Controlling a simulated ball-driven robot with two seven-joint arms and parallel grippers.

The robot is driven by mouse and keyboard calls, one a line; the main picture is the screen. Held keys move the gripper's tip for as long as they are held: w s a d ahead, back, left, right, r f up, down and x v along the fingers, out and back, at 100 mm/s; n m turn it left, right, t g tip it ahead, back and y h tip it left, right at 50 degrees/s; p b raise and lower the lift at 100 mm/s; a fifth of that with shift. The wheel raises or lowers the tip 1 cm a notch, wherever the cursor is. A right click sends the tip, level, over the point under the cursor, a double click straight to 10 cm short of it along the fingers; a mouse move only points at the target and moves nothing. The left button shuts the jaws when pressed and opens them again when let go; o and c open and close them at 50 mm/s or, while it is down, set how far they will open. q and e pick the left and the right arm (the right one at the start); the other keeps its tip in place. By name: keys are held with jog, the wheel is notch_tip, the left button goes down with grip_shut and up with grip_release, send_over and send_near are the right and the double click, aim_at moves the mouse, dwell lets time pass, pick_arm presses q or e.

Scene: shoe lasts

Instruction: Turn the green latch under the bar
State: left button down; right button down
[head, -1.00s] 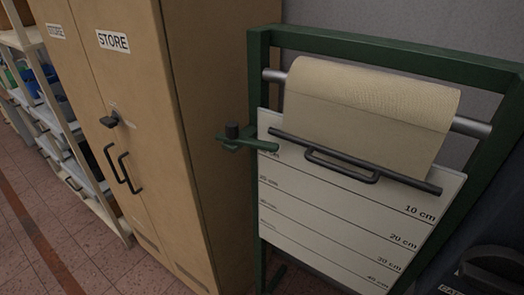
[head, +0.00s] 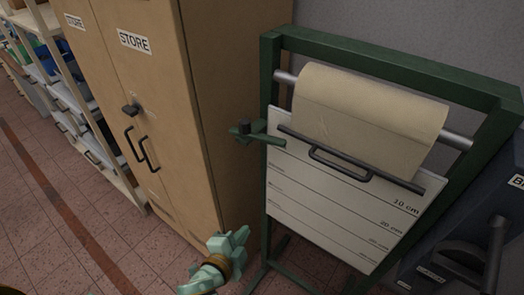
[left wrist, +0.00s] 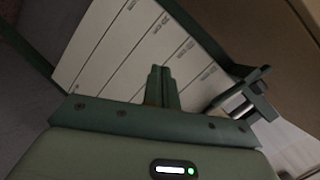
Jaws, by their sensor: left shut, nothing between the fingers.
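The green latch (head: 258,135), with a dark knob on top, sits on the left post of the green stand. Its arm points right across the board's edge, just below the left end of the dark bar (head: 398,180). In the left wrist view, what looks like the latch (left wrist: 252,88) is right of the fingers. My left gripper (head: 240,240) is low in front of the stand, below and apart from the latch. Its fingers (left wrist: 160,74) are shut and empty, in front of the lined board. My right gripper is not in view.
The green stand (head: 400,68) carries a paper roll (head: 370,105) above a white board (head: 330,205) with cm lines. A tan STORE cabinet (head: 225,100) stands close on the left. A dark bin-like object (head: 470,240) is at the right. Tiled floor (head: 90,225) is free at front left.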

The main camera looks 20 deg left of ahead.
pick_arm(q)
notch_tip(320, 180, up, 17)
jog(key=w+m+t, duration=0.2)
jog(key=m+t, duration=0.2)
jog(key=p, duration=0.3)
send_near(270, 141)
jog(key=shift+m, duration=0.3)
jog(key=w, duration=0.6)
jog(key=shift+w+f, duration=0.1)
jog(key=shift+w, duration=0.3)
jog(key=shift+b, duration=0.3)
jog(key=shift+w+d, duration=0.3)
jog(key=shift+w, duration=0.2)
jog(key=shift+w+d, duration=0.25)
jog(key=shift+w, duration=0.2)
jog(key=shift+s, duration=0.1)
